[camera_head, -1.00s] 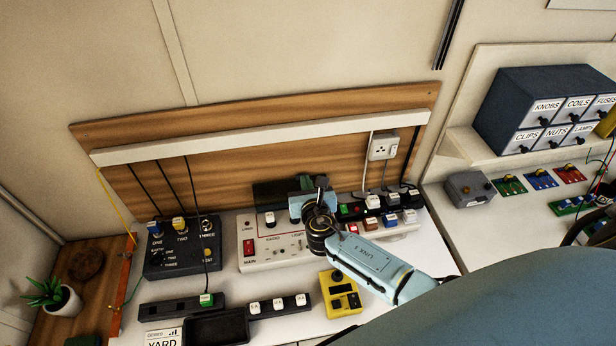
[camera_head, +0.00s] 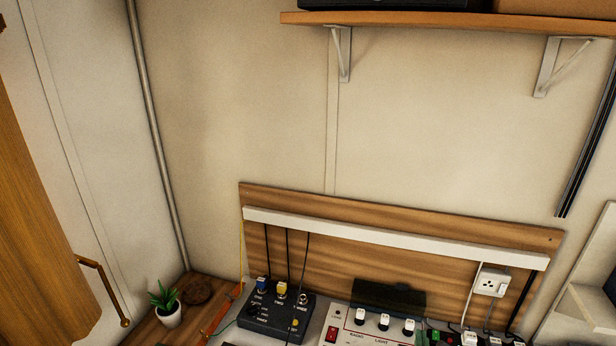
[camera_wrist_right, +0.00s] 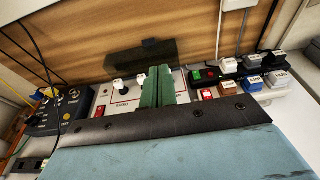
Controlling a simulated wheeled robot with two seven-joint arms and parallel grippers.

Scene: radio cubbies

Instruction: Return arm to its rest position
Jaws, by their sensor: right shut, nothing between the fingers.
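My right gripper (camera_wrist_right: 158,76) shows in the right wrist view. Its two greenish fingers are together with nothing between them. They stand in front of the white radio and light panel (camera_wrist_right: 116,95), hiding part of it; I cannot tell the exact gap. In the head view the white panel (camera_head: 347,333) shows at the bottom edge, and neither gripper is in sight there. My left gripper is in no view.
A dark switch box (camera_head: 277,317) with cables stands left of the panel. A power strip with several plugs (camera_wrist_right: 243,66) lies to its right. A potted plant (camera_head: 166,303) stands at the left. A wooden shelf (camera_head: 440,21) is on the wall above.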

